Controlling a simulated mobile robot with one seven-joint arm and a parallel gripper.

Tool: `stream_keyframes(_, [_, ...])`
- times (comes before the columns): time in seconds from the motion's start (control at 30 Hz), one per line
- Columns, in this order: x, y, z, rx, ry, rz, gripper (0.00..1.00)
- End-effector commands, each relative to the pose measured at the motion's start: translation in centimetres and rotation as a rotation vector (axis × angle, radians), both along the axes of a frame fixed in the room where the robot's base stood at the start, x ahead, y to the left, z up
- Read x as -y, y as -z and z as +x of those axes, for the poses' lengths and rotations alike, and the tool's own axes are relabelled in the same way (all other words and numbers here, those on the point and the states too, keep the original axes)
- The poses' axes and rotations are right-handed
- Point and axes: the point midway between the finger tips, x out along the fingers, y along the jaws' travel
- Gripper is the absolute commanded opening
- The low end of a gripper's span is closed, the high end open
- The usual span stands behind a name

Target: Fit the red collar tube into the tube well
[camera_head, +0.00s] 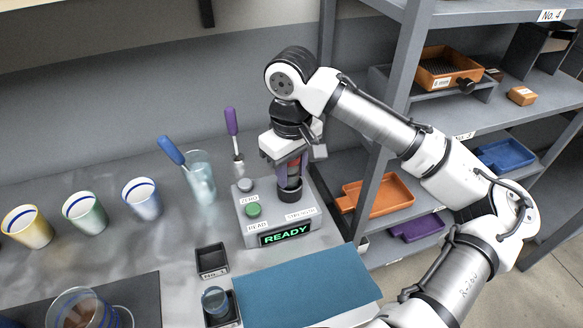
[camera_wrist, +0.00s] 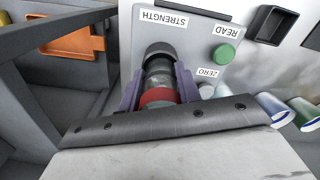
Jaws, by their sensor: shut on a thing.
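The red collar tube (camera_head: 293,169) is upright between the purple fingers of my gripper (camera_head: 291,172). In the wrist view the clear tube (camera_wrist: 159,76) shows its red collar band between the fingers. My gripper (camera_wrist: 158,88) is shut on the tube around the collar. The black tube well (camera_head: 289,194) stands on the grey meter, right of its buttons; it also shows in the wrist view (camera_wrist: 157,48). The tube's lower end is at the well's mouth, in line with it. How deep it sits inside is hidden.
The meter (camera_head: 270,220) has a green READ button (camera_head: 254,210), a grey ZERO button (camera_head: 245,185) and a lit READY display (camera_head: 285,234). A glass (camera_head: 201,178) with a blue-handled tool stands to its left. A blue mat (camera_head: 308,286) lies in front. Shelving (camera_head: 398,100) rises at right.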

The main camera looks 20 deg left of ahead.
Motion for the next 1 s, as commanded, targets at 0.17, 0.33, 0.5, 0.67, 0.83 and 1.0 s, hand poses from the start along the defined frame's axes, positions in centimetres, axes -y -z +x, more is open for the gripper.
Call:
stream_keyframes(0.17, [-0.01,-0.11,-0.02,-0.001,0.0,0.001,0.06])
stream_keyframes(0.33, [-0.03,-0.09,-0.01,0.001,0.0,0.001,0.06])
stream_keyframes(0.5, [-0.01,-0.01,0.0,0.001,0.0,0.001,0.06])
stream_keyframes(0.67, [-0.01,0.02,0.0,0.0,0.0,0.0,0.06])
stream_keyframes(0.83, [-0.01,0.3,0.0,0.0,0.0,0.0,0.06])
stream_keyframes(1.0, [-0.01,0.72,-0.02,-0.001,0.0,0.001,0.06])
